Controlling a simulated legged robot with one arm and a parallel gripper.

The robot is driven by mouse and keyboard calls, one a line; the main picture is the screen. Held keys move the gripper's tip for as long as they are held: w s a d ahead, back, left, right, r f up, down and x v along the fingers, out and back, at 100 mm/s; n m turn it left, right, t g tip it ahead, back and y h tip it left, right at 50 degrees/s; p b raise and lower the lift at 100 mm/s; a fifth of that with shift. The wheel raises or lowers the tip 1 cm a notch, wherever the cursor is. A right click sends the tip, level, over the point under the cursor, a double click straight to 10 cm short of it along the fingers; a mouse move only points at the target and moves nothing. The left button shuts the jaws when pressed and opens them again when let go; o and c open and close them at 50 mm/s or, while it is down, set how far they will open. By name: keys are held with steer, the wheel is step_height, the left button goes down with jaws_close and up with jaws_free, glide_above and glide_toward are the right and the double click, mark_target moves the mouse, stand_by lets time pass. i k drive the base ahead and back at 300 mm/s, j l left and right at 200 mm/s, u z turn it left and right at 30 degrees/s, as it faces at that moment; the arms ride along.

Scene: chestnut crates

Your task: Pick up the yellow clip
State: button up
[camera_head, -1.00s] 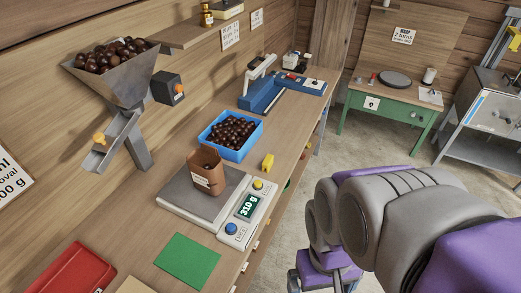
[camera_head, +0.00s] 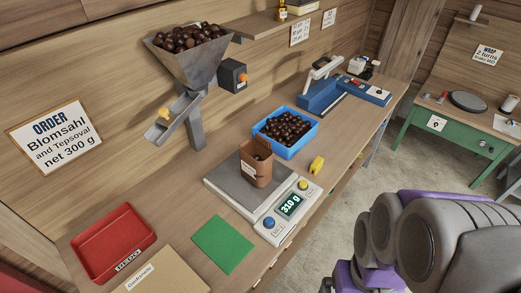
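The small yellow clip (camera_head: 316,165) lies on the wooden bench near its front edge. It is just right of the blue crate of chestnuts and beyond the scale's display end. My arm shows at the lower right, in front of the bench and apart from the clip. The fingers of my gripper do not show, so I cannot see whether it is open or holds anything.
The scale (camera_head: 232,190) reads 310 g and bears an open brown bag (camera_head: 257,172). The blue crate (camera_head: 289,152), a metal hopper (camera_head: 188,66), a green sheet (camera_head: 223,244) and a red tray (camera_head: 112,246) share the bench. A blue sealer (camera_head: 320,96) stands further back.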

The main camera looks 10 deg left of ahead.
mark_target(317, 164)
steer(key=i+l+u, duration=0.45)
steer(key=u, duration=0.15)
steer(key=i+l+u, duration=0.15)
steer(key=l+u, duration=0.15)
steer(key=l, duration=0.15)
steer(key=i+l+u, duration=0.15)
steer(key=l+u, duration=0.15)
